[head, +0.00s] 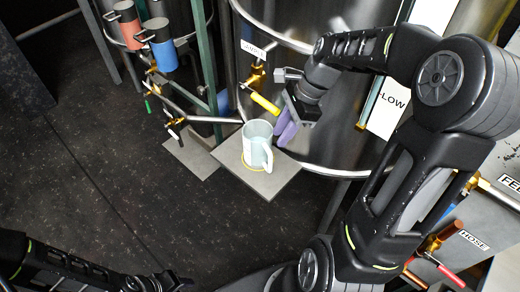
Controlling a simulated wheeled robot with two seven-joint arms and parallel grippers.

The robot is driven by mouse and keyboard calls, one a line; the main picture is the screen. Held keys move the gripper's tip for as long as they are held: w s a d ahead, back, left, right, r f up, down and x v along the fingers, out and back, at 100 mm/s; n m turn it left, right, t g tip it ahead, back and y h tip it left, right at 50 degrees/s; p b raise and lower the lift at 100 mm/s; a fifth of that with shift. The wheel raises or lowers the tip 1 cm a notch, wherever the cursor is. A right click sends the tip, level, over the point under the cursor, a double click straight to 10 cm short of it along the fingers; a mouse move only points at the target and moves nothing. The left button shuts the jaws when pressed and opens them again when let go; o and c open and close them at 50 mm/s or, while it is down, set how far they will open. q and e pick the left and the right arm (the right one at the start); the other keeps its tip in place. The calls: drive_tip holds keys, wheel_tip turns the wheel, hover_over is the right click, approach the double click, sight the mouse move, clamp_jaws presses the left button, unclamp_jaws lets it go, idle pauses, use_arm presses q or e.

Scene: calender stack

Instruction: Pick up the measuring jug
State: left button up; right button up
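The measuring jug (256,142) is a pale, whitish-green cup with a handle on its lower right side. It stands upright on a small grey square plate (272,187), with a yellow ring around its base. My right gripper (289,125), with purple fingers, is just to the right of the jug and above the plate. Its fingers look apart, with nothing between them, and I see a small gap to the jug. My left gripper (155,282) is at the bottom edge, dark and partly cut off, far from the jug; its fingers are unclear.
A large steel tank (300,80) stands behind the plate. A valve with a yellow handle (265,104) juts out near the jug. Red (122,25) and blue (160,48) cups sit upper left. Pipes and a green post (205,60) stand left of the tank. The dark floor at left is clear.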

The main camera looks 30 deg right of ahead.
approach(270, 170)
drive_tip(key=f, duration=0.1)
drive_tip(key=shift+w+a+f, duration=0.45)
drive_tip(key=shift+w+a, duration=0.05)
drive_tip(key=shift+w, duration=0.05)
drive_tip(key=x, duration=0.6)
drive_tip(key=shift+f+b, duration=0.1)
drive_tip(key=shift+b, duration=0.25)
drive_tip(key=shift+c, duration=0.5)
clamp_jaws()
idle(0.8)
